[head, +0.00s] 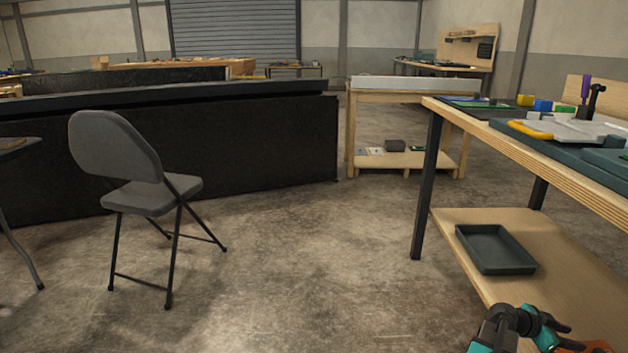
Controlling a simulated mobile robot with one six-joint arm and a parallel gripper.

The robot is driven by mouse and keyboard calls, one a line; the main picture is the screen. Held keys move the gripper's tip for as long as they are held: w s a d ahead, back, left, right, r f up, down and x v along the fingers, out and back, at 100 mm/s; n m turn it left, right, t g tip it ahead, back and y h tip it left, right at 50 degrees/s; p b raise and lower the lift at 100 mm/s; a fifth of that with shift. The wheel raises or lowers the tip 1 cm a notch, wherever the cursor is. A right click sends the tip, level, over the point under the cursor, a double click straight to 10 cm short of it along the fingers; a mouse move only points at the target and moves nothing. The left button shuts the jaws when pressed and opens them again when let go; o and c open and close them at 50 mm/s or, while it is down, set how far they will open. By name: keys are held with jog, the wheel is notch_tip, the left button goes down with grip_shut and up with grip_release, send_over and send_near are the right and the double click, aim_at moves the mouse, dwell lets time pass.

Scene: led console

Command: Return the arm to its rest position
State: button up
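My arm (512,322) shows at the bottom right corner of the head view as black joints and teal links, partly cut off by the frame's lower edge. It is folded low, in front of the lower shelf of the workbench on the right. The small dark end (560,326) beside a teal link seems to be my gripper. It is too small to tell whether its fingers are open or shut, and I see nothing held in it.
The wooden workbench (585,178) at right carries grey panels and coloured blocks. A dark tray (495,249) lies on its lower shelf. A grey folding chair (152,195) stands left, before a long black barrier (250,148). The concrete floor (320,260) between is clear.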

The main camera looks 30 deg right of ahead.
jog(key=w+a+r+n+t+p, duration=0.1)
jog(key=w+a+p, duration=0.25)
jog(key=w, duration=0.35)
jog(key=w+a+n+t+p, duration=0.1)
jog(key=w+a+n+p, duration=0.1)
jog(key=w+a+p, duration=0.3)
jog(key=w+a+r+n+t+p, duration=0.1)
jog(key=w+a+t, duration=0.1)
jog(key=w, duration=0.6)
jog(key=w+a+f+n+t+y+p, duration=0.1)
jog(key=w+a+f+n+p, duration=0.1)
jog(key=w+a+p, duration=0.6)
jog(key=w+a+f+n+t+y+p, duration=0.1)
jog(key=w+a+n+p, duration=0.15)
jog(key=a, duration=0.95)
jog(key=s+a+f+n+y+p, duration=0.15)
jog(key=a+p, duration=0.35)
jog(key=a, duration=0.5)
jog(key=a+n+y+p, duration=0.2)
jog(key=a+n+p, duration=0.15)
jog(key=a, duration=0.75)
jog(key=s+a+n+g+y+p, duration=0.2)
jog(key=s+a+n, duration=0.3)
jog(key=s+a, duration=0.3)
jog(key=s+a+n+g+y+p, duration=0.3)
jog(key=s+a, duration=0.5)
jog(key=a, duration=0.6)
jog(key=shift+s+n+y+p, duration=0.35)
jog(key=shift+n+y+p, duration=0.35)
jog(key=shift+n, duration=0.35)
